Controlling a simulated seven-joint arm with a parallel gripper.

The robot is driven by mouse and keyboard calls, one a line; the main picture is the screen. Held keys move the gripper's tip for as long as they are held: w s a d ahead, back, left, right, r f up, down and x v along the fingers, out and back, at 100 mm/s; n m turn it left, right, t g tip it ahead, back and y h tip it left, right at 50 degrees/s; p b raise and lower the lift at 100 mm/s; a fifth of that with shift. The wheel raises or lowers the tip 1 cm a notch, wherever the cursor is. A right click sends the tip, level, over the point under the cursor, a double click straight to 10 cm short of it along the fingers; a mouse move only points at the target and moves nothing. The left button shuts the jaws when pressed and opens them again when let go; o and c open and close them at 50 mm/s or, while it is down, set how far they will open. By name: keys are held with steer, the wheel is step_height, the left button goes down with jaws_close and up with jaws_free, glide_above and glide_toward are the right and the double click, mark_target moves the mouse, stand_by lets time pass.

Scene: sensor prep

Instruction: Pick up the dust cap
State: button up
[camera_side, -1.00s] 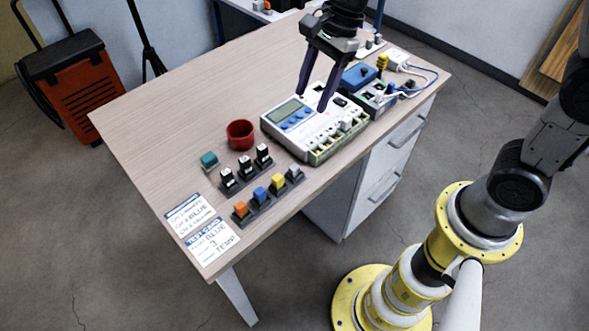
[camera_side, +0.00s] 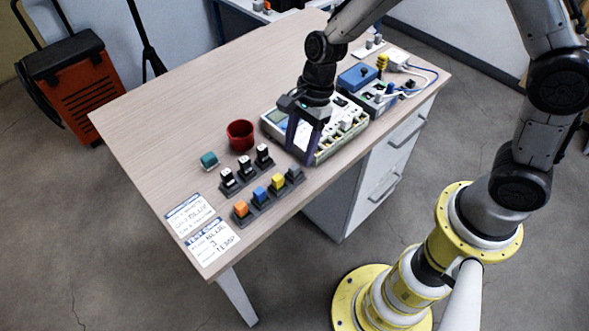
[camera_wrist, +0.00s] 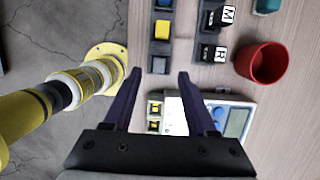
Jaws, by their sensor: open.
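No part is labelled as the dust cap, so I cannot tell for certain which it is. A small teal piece (camera_side: 209,160) lies alone on the table left of the red cup; its edge shows at the top of the wrist view (camera_wrist: 266,6). A grey cap-like block (camera_side: 294,173) sits at the right end of the front rack and also shows in the wrist view (camera_wrist: 160,65). My gripper (camera_side: 299,155) is open and empty above the front-left of the meter box. In the wrist view its fingertips (camera_wrist: 160,73) appear on either side of the grey block, apparently above it.
The front rack also holds orange, blue and yellow blocks (camera_side: 277,182). Black-and-white lettered blocks (camera_side: 245,165) stand in a rack behind it. A red cup (camera_side: 241,134), a meter box (camera_side: 340,140), a blue box (camera_side: 358,76) and printed cards (camera_side: 212,242) are on the table. The table's left is clear.

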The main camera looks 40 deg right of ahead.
mark_target(295, 167)
steer(key=x, duration=0.4)
steer(key=shift+f, duration=0.15)
steer(key=shift+c, duration=0.3)
jaws_close()
